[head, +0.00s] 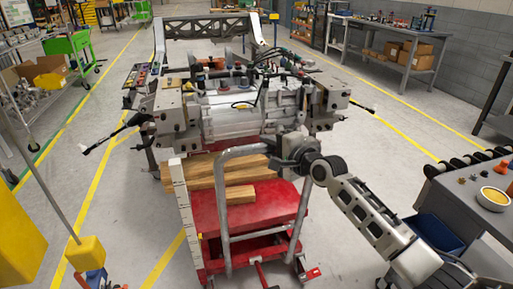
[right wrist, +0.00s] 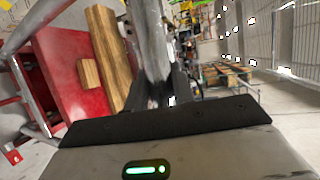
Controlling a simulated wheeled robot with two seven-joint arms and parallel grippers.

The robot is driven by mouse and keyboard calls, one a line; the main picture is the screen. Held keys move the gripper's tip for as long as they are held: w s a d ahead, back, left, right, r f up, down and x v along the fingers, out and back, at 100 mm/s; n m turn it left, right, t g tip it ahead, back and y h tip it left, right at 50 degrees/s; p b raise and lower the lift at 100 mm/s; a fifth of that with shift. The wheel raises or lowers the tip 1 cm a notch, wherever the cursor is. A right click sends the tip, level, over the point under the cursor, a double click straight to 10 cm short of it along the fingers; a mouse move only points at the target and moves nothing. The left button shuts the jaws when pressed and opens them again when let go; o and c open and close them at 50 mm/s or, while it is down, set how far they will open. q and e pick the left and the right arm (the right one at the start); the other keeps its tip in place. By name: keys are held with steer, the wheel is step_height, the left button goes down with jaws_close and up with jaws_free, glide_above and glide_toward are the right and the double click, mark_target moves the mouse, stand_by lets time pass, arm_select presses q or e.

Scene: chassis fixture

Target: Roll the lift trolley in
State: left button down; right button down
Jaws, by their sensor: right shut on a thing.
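The red lift trolley (head: 270,208) stands low in the middle of the head view, with its grey tube handle (head: 223,205) nearest me. Wooden beams (head: 207,185) lie on its deck, and its far part is under the chassis fixture (head: 176,110). My right gripper (head: 287,152) is at the upper right corner of the handle. In the right wrist view the gripper (right wrist: 168,92) is shut around a grey tube (right wrist: 150,45), with the red deck (right wrist: 62,60) and a wooden beam (right wrist: 106,60) to the left. My left gripper is not in view.
A white upright scale (head: 184,205) stands beside the trolley's left side. A yellow block with a pole (head: 86,253) is at the lower left.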

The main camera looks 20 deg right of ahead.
steer(key=shift+w, duration=0.7)
steer(key=c, duration=1.2)
jaws_free()
steer(key=shift+s+d+r, duration=0.1)
steer(key=shift+s+d, duration=0.05)
steer(key=shift+s, duration=0.05)
steer(key=shift+o, duration=0.2)
steer(key=shift+s, duration=0.15)
steer(key=v, duration=1.5)
steer(key=shift+s, duration=0.4)
steer(key=shift+d, duration=0.1)
steer(key=s+a+f+n+g+h, duration=0.1)
steer(key=s+a+f+n, duration=0.3)
steer(key=f, duration=0.4)
steer(key=s+a+f+n+g, duration=0.2)
steer(key=s+a+f+n, duration=0.3)
steer(key=s+f+n, duration=0.2)
steer(key=s+a+f+n+g+h, duration=0.1)
steer(key=s+a+f+n, duration=0.3)
steer(key=s+f+n, duration=0.2)
step_height(320, 180, down, 4)
steer(key=shift+s+a+r+g+h, duration=0.1)
steer(key=shift+s+a+g+h, duration=0.25)
steer(key=shift+s, duration=0.7)
